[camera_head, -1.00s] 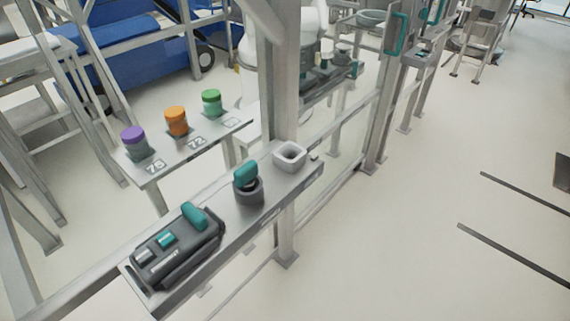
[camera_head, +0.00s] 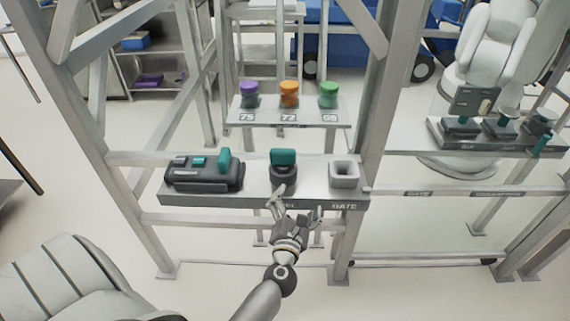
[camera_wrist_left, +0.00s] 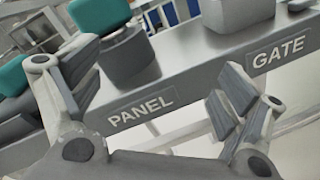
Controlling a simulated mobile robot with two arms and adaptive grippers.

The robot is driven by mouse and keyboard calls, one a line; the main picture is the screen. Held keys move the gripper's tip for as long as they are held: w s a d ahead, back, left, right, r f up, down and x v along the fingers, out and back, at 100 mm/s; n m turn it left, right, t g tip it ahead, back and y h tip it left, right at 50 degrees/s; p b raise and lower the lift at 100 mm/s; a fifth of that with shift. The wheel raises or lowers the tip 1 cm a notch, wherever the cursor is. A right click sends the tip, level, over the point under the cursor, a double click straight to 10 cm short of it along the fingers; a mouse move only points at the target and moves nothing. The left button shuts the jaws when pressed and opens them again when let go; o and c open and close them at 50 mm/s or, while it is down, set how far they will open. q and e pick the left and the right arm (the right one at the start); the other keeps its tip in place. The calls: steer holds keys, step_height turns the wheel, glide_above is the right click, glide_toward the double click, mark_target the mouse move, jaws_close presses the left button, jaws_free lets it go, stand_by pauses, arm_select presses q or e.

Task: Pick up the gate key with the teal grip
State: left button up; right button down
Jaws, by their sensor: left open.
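The key with the teal grip (camera_head: 283,157) stands upright in a dark round holder (camera_head: 284,177) on the grey shelf (camera_head: 230,199). In the left wrist view the teal grip (camera_wrist_left: 97,14) is cut off by the top edge, above its holder (camera_wrist_left: 128,58) and the PANEL label. A pale square socket (camera_head: 345,174) stands to its right, above the GATE label; it also shows in the left wrist view (camera_wrist_left: 237,12). My left gripper (camera_head: 296,206) is open and empty in front of the shelf, below the key. My right gripper is not in view.
A dark case (camera_head: 204,174) with a teal handle sits at the shelf's left end. Frame posts flank the shelf. Behind it, a smaller shelf (camera_head: 262,117) holds purple, orange and green capped pieces. Another bench (camera_head: 540,152) is at the right.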

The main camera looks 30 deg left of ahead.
mark_target(283, 153)
arm_select(q)
steer(key=w+a+r+n+y, duration=0.1)
steer(key=a+r+n, duration=0.1)
steer(key=n, duration=0.1)
steer(key=w+a+r+n+y+p, duration=0.1)
steer(key=a+r+n, duration=0.1)
steer(key=r, duration=0.1)
steer(key=w+a+r+n, duration=0.1)
steer(key=a+r+n, duration=0.2)
steer(key=shift+w+n+g+y, duration=0.25)
steer(key=shift+n+g+y, duration=0.05)
steer(key=shift+g+y, duration=0.1)
steer(key=shift+w+a, duration=0.25)
steer(key=shift+w, duration=0.1)
steer(key=p+x, duration=0.1)
steer(key=x, duration=0.3)
steer(key=shift+r+p, duration=0.15)
steer(key=shift+p, duration=0.2)
steer(key=shift+w+a, duration=0.15)
steer(key=shift+w, duration=0.25)
steer(key=shift+s, duration=0.1)
steer(key=c, duration=1.6)
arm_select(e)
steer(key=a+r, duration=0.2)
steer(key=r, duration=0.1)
